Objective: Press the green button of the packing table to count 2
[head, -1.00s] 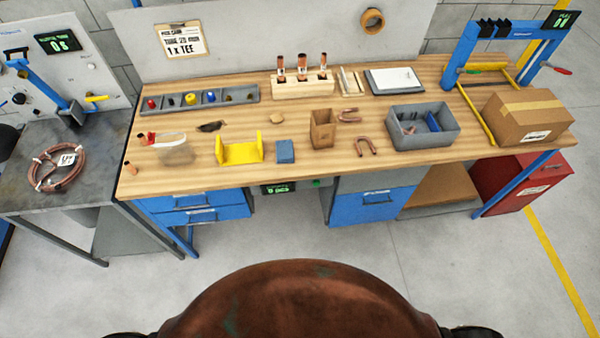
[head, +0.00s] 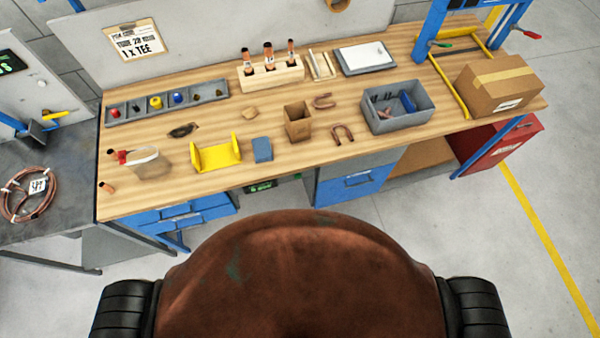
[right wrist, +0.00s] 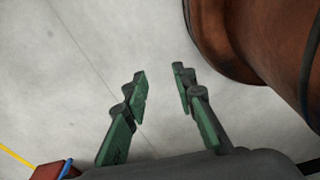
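The packing table (head: 225,105) has a wooden top and blue drawers and stands in front of me in the head view. A small dark counter display (head: 262,186) with green characters hangs under its front edge, partly covered by my body; its digits are too small to read now. The green button beside the display is too small and too close to my body's edge to make out clearly now. My right gripper (right wrist: 159,72) is open and empty in the right wrist view, above bare grey floor and away from the table. My left gripper is not in view.
On the table stand a grey bin (head: 398,118), a cardboard box (head: 497,88), a yellow bracket (head: 216,156) and a wooden tube block (head: 270,76). A grey side bench (head: 60,165) stands at the left. Floor at the right front is clear.

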